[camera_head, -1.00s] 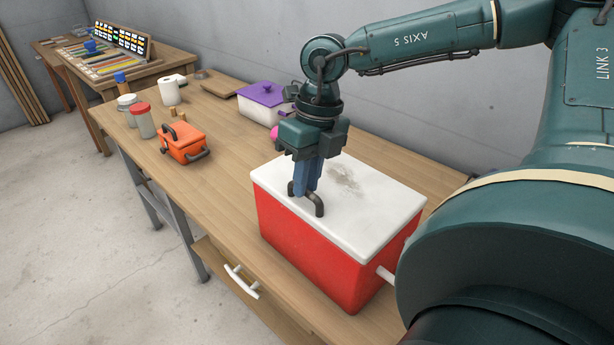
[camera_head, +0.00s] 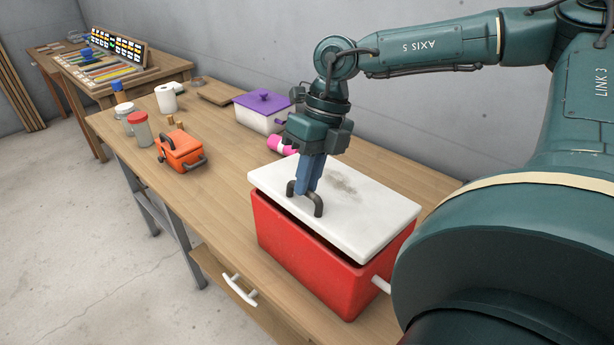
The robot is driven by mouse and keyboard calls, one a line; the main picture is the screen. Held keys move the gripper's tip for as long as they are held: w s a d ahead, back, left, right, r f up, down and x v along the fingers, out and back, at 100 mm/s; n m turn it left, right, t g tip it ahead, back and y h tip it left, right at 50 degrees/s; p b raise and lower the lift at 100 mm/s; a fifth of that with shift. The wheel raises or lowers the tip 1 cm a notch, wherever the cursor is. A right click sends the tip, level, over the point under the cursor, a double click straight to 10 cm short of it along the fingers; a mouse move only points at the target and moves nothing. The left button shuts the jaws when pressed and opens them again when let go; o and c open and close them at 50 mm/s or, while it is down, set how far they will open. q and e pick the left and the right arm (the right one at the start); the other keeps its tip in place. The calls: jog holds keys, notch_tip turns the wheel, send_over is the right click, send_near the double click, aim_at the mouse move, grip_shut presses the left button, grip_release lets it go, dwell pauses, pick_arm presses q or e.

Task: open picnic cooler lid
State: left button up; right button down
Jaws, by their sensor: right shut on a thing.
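The picnic cooler is a red box (camera_head: 305,258) on the wooden workbench, with a white lid (camera_head: 365,213). The lid is tilted up a little at its front edge, and a dark gap shows between it and the red body. A dark handle (camera_head: 317,206) stands near the lid's front edge. My right gripper (camera_head: 307,190) points down from above, with its blue fingers shut on this handle. The inside of the cooler is hidden. My left gripper is not in view.
Left along the workbench (camera_head: 222,187) stand an orange box (camera_head: 181,152), jars (camera_head: 139,128), a paper roll (camera_head: 166,100) and a white pot with a purple lid (camera_head: 263,110). A pink bottle (camera_head: 282,145) lies behind the cooler.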

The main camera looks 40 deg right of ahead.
jog(key=shift+d+r+y+p, duration=0.3)
jog(key=shift+r+p, duration=0.2)
jog(key=shift+r, duration=0.05)
jog(key=shift+d+r+y+p, duration=0.4)
jog(key=shift+r, duration=0.05)
jog(key=shift+w+d+r+p, duration=0.1)
jog(key=shift+d+r+p, duration=0.15)
jog(key=shift+r+p, duration=0.1)
jog(key=shift+d+r+y+p, duration=0.4)
jog(key=shift+d+r+y, duration=0.1)
jog(key=shift+d+y, duration=0.15)
